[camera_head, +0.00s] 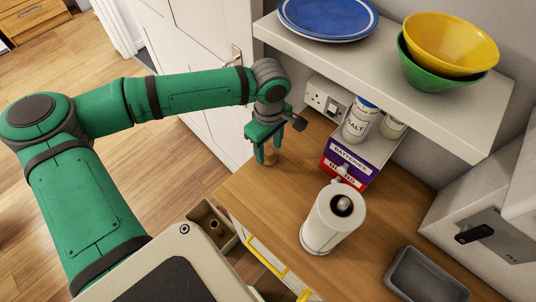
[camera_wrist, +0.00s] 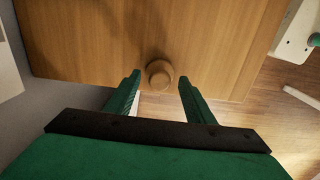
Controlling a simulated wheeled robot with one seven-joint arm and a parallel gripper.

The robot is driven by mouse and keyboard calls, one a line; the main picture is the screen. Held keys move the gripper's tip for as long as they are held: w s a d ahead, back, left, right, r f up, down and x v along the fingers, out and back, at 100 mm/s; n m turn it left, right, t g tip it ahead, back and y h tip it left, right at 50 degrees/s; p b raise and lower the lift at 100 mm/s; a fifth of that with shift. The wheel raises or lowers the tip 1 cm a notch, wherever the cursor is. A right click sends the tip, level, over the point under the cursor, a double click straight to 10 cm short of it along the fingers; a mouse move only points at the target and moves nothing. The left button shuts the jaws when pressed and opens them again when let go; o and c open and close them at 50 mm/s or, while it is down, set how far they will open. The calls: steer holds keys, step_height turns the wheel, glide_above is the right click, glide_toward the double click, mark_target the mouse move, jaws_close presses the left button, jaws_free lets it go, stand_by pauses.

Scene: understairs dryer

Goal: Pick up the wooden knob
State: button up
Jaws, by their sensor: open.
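The wooden knob (camera_wrist: 159,74) shows in the wrist view as a round, light brown piece on the wooden counter top. It lies between and slightly beyond the tips of my open gripper (camera_wrist: 158,82). Neither finger appears to touch it in that view. In the head view my gripper (camera_head: 267,153) points down over the far left part of the counter. The knob (camera_head: 270,159) shows there as a small brown shape low between the fingers, partly hidden by them.
A white door (camera_head: 205,75) stands behind my arm.

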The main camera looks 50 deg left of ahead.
steer(key=shift+f, duration=0.95)
steer(key=c, duration=1.1)
steer(key=shift+r, duration=0.1)
steer(key=shift+c, duration=0.2)
